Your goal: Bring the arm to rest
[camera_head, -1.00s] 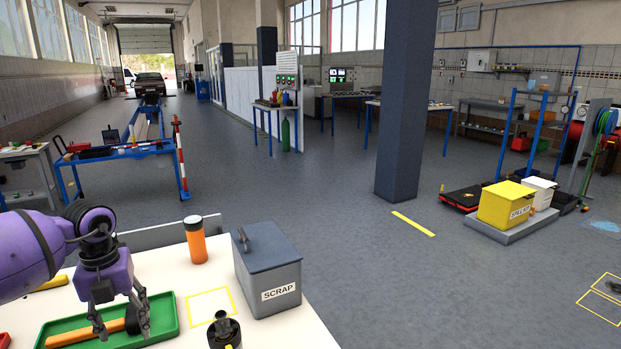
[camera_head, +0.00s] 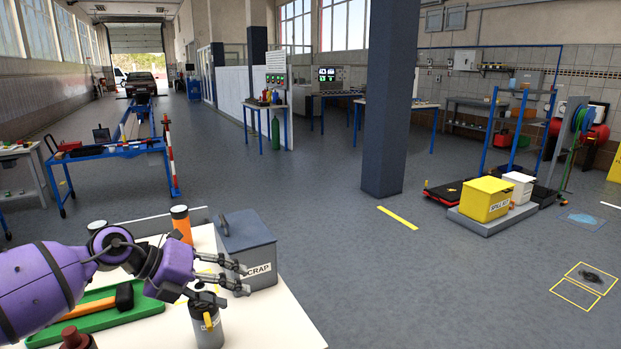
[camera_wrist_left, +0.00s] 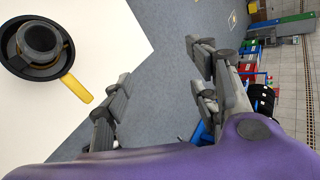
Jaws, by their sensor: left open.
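My left gripper (camera_head: 234,284) is above the white table (camera_head: 282,318), its purple wrist tilted and its fingers pointing right, in front of the grey SCRAP box (camera_head: 247,235). It is open, with nothing between the fingers. In the left wrist view the two gripper fingers (camera_wrist_left: 160,92) are apart, with grey floor between them. The arm crosses over the green tray (camera_head: 135,318) from the left. My right gripper is not in view.
A hammer (camera_head: 124,297) with an orange handle lies in the tray. A dark canister (camera_head: 207,328) stands close below the gripper; its yellow lever (camera_wrist_left: 77,88) shows in the left wrist view. An orange cylinder (camera_head: 182,228) stands behind the wrist. Open floor lies right of the table.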

